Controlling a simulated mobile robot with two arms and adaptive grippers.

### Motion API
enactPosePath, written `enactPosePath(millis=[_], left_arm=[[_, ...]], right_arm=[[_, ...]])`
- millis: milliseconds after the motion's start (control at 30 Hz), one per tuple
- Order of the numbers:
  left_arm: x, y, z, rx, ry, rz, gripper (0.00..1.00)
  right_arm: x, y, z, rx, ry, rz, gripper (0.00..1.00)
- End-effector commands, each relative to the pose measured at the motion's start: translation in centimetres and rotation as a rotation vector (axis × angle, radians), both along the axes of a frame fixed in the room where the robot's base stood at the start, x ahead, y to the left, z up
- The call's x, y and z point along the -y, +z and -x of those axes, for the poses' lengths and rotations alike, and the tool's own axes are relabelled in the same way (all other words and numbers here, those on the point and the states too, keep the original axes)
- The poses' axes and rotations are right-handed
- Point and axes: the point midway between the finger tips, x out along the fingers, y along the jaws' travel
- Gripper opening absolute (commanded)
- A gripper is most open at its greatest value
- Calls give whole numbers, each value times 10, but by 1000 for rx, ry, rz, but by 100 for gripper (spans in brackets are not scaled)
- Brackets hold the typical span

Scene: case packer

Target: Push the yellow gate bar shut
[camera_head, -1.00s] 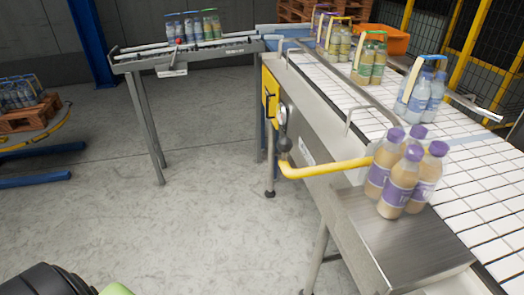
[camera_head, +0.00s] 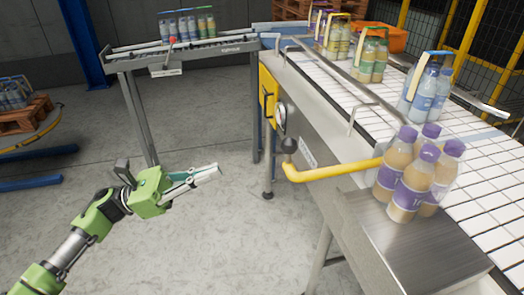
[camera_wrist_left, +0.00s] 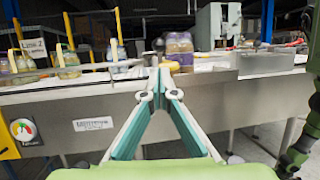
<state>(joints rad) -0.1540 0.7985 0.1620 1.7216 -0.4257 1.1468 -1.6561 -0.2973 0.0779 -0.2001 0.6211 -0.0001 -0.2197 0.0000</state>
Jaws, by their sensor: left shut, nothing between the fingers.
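The yellow gate bar (camera_head: 335,171) sticks out from the near side of the conveyor in the head view, with a bend at its left end and a dark round knob (camera_head: 289,145) above that. Its right end runs behind bottles with purple caps. My left gripper (camera_head: 217,170) is shut and empty, left of the bar and apart from it, over open floor. In the left wrist view its fingertips (camera_wrist_left: 160,85) meet in front of the conveyor's side. A small yellow piece (camera_wrist_left: 172,67), perhaps the bar, shows just above them. My right gripper is not in view.
Several purple-capped bottles (camera_head: 411,185) stand by a steel plate (camera_head: 420,248) at the conveyor's near end. A yellow box (camera_head: 268,95) and a gauge (camera_head: 281,120) sit on the conveyor's side. A side conveyor (camera_head: 185,57) stands behind. The floor between is clear.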

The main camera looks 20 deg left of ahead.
Motion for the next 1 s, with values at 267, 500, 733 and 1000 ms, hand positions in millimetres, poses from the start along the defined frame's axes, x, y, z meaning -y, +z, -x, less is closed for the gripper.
enactPosePath(millis=[267,500,733,1000], left_arm=[[47,27,-23,-1,0,6,0],[86,40,-41,-4,2,6,0],[105,44,-50,-5,4,6,0],[110,42,-52,-5,3,4,0]], right_arm=[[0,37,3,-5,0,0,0],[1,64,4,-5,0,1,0],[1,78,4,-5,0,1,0],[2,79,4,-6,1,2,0]])
